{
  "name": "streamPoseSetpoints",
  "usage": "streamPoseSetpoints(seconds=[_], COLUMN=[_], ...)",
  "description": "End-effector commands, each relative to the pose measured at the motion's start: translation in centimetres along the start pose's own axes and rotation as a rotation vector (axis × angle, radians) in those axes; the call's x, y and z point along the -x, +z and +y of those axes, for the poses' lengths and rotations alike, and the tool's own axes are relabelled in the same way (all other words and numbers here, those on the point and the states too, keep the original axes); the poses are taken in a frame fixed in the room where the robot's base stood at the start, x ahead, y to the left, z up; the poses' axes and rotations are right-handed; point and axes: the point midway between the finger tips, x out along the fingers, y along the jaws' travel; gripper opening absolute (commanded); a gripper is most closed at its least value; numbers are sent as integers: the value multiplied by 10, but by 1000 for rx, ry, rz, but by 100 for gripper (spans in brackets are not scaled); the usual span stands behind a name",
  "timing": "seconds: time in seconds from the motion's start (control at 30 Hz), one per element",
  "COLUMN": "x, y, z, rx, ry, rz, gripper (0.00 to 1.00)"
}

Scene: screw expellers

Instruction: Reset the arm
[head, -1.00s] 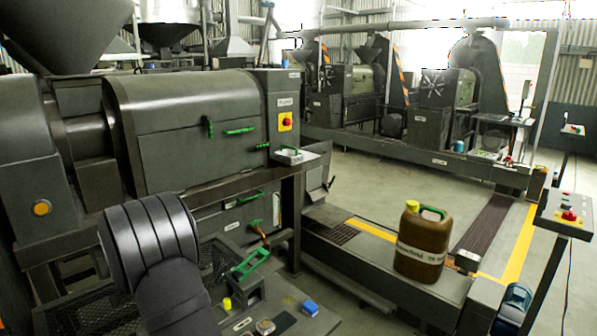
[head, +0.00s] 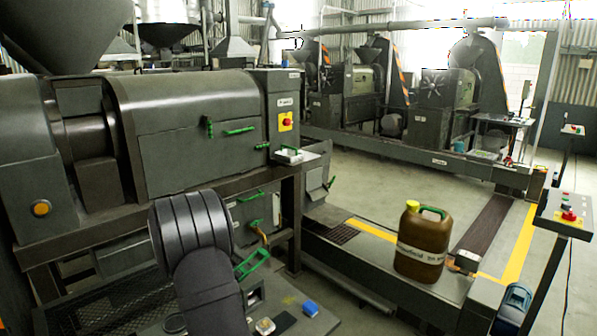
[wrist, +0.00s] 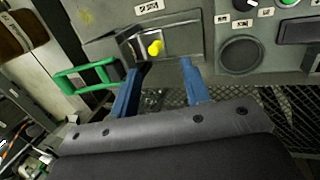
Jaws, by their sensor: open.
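My gripper (wrist: 160,88) shows in the wrist view with two blue fingers spread apart and nothing between them. Past the fingertips is a small yellow knob (wrist: 155,48) on a grey panel (wrist: 205,30). A green handle (wrist: 88,78) lies to the left of the left finger, apart from it. In the head view my own dark arm stands in the lower middle, and my gripper is not visible there. The green handle shows just right of my arm (head: 252,264).
A large grey press (head: 190,120) fills the left. A brown jerrycan (head: 422,245) with a yellow cap stands on a low platform at right. A control post (head: 566,212) with a red button stands at far right.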

Motion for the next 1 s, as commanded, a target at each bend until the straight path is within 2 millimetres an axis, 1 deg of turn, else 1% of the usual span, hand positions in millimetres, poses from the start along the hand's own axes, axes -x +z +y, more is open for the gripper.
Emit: streamPoseSetpoints(seconds=[0.1, 0.23, 0.6, 0.67, 0.7, 0.77, 0.8, 0.83, 0.97, 1.0], x=[2, 3, 4, 4, 2, -2, -6, -10, -36, -45], y=[-2, -3, -4, -4, -4, -5, -6, -6, -12, -14], z=[5, 8, 9, 9, 9, 9, 8, 8, 6, 6], rx=[-99, -169, -200, -200, -202, -209, -218, -226, -287, -312], ry=[-36, -62, -74, -74, -75, -78, -82, -85, -107, -117], rz=[1, 0, -1, 0, 3, 11, 22, 32, 103, 130], gripper=[43, 43, 43, 31, 23, 11, 4, 0, 0, 0])
